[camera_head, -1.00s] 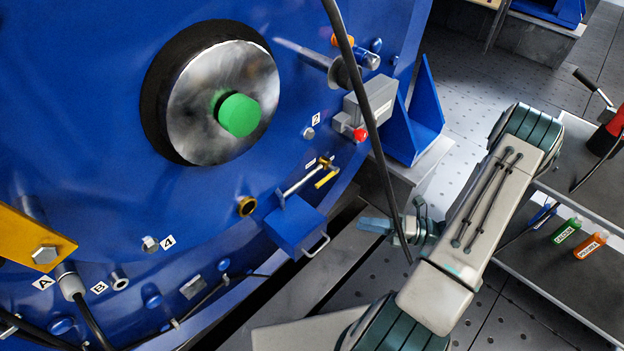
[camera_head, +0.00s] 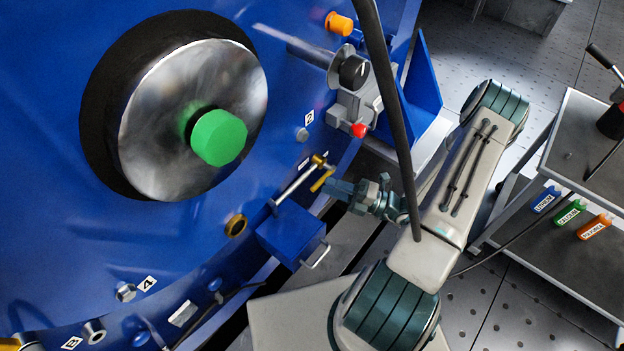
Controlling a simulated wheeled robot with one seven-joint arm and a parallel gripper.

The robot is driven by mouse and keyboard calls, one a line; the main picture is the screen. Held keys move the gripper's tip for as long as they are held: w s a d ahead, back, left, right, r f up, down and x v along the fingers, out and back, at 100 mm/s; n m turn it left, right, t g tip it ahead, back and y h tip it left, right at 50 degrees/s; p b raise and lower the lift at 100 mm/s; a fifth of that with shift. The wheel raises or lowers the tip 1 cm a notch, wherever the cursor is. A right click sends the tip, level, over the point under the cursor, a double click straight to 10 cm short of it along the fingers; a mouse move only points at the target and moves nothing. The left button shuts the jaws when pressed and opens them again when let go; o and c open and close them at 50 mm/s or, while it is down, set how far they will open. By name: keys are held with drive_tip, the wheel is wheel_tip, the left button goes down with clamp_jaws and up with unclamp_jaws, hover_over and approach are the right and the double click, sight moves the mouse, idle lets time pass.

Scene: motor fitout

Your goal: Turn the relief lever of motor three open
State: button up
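A small brass valve (camera_head: 319,161) sits at the upper end of a thin silver pipe on the blue motor (camera_head: 200,250). Its yellow lever (camera_head: 322,181) slants down and to the left, at an angle close to the pipe's. My gripper (camera_head: 331,187) is just right of the lever, its blue-grey fingertips pointing left at it. I cannot tell whether the fingertips touch the lever, or whether they are open or shut.
A blue box with a wire handle (camera_head: 292,231) juts out below the lever. A grey box with a red knob (camera_head: 359,130) is above it. A black cable (camera_head: 393,110) hangs across the view in front of my arm. A shelf cart (camera_head: 560,255) with labelled bottles stands right.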

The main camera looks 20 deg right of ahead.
drive_tip(key=x, duration=0.6)
drive_tip(key=shift+b, duration=0.3)
clamp_jaws()
